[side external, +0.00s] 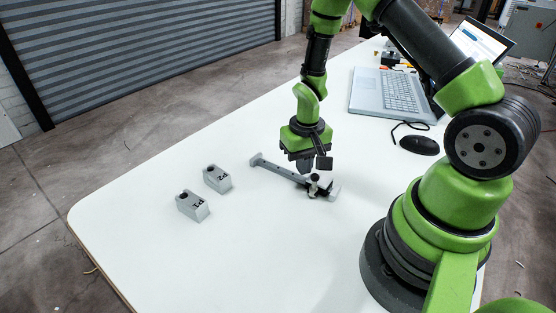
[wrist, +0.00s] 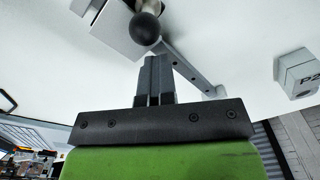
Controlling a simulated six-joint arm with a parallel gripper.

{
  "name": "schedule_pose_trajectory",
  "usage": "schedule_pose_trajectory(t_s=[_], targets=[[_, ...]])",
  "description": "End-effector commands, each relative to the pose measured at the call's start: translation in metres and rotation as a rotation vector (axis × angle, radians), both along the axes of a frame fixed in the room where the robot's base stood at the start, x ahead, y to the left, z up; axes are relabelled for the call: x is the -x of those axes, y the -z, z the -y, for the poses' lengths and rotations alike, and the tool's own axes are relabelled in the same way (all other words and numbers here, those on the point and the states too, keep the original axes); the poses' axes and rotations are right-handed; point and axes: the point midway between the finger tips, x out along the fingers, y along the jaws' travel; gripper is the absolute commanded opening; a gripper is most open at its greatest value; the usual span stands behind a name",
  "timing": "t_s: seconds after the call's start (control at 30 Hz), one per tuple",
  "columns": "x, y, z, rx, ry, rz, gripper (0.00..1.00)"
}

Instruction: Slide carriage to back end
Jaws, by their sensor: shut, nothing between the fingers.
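A thin grey rail (side external: 277,170) lies on the white table, with an end block at each end. The carriage, with a black ball knob (side external: 314,178), sits near the rail's right end block (side external: 335,193) in the side view. In the wrist view the ball knob (wrist: 145,28) is at top centre on a pale stem, and the rail (wrist: 190,70) runs down to the right. My gripper (side external: 306,170) is shut and empty, pointing down over the rail just left of the knob. Its closed fingers (wrist: 156,62) show just below the knob in the wrist view; I cannot tell whether they touch it.
Two grey blocks, P1 (side external: 193,206) and P2 (side external: 217,179), stand left of the rail; P2 (wrist: 297,76) also shows in the wrist view. A laptop (side external: 390,92) and a black mouse (side external: 419,145) lie behind to the right. The table's front left is clear.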

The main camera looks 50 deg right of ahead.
Motion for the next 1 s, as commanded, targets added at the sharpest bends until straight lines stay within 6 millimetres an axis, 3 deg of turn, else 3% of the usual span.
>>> schedule_pose_trajectory(t_s=[0.1,0.33,1.0], targets=[[0.01,0.005,-0.001,-0.005,-0.001,-0.019,0.0],[0.011,0.002,-0.001,-0.005,-0.001,-0.017,0.0],[-0.001,-0.053,-0.001,-0.002,-0.002,-0.01,0.0]])
